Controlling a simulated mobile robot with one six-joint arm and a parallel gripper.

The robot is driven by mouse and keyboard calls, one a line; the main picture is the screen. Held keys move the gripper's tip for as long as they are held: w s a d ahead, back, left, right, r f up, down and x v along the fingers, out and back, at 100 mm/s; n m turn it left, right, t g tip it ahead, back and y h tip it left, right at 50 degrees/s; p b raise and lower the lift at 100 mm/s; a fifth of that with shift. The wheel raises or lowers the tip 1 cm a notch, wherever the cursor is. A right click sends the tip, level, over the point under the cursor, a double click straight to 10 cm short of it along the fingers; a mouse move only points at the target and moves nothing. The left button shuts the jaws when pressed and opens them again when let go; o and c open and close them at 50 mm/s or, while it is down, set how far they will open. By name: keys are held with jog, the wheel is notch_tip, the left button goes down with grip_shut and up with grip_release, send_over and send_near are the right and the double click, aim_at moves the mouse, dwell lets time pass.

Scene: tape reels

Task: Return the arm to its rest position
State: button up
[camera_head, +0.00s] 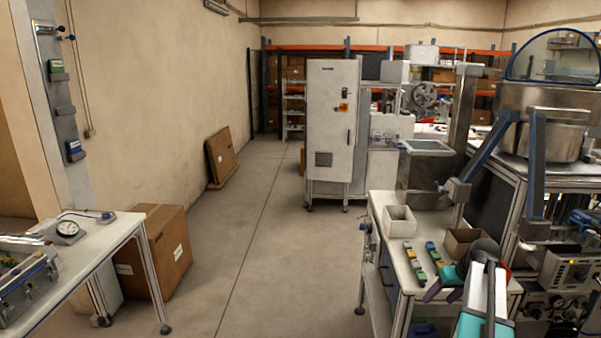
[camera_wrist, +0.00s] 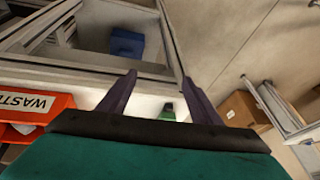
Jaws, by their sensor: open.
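My gripper (camera_head: 440,284) is over the front right part of the white bench (camera_head: 399,270), its dark purple fingers pointing left in the head view. In the wrist view my gripper (camera_wrist: 158,88) has its two fingers well apart, with nothing held between them. A small green thing (camera_wrist: 168,111) shows on a white surface between the fingers. My arm's white and teal link rises at the lower right of the head view and hides part of the bench.
Green and yellow pieces (camera_head: 415,264), a white bin (camera_head: 399,222) and a tan bin (camera_head: 462,243) stand on the bench. An orange bin marked WASTE (camera_wrist: 38,112) is left of my fingers. A metal frame machine (camera_head: 540,130) stands close right. Open floor (camera_head: 270,250) lies left.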

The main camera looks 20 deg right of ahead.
jog(key=a+f+n+g+y+b, duration=0.1)
jog(key=a+f+n+g+y, duration=0.2)
jog(key=a+f, duration=2.15)
jog(key=s+a+f+n+g, duration=0.1)
jog(key=s+a+f+g, duration=0.1)
jog(key=s+a+f, duration=0.4)
jog(key=s+a+f+g, duration=0.2)
jog(key=s+a+f, duration=0.15)
jog(key=a, duration=0.55)
jog(key=s+a+f+g+h, duration=0.1)
jog(key=s+a+f, duration=0.2)
jog(key=s, duration=0.7)
jog(key=s+a+f+m+g+h+b, duration=0.1)
jog(key=s+a+f+g+h, duration=0.1)
jog(key=s+f, duration=0.4)
jog(key=shift+s+a+m+h, duration=0.3)
jog(key=shift+s+a, duration=0.2)
jog(key=shift+s, duration=2)
jog(key=shift+d, duration=0.1)
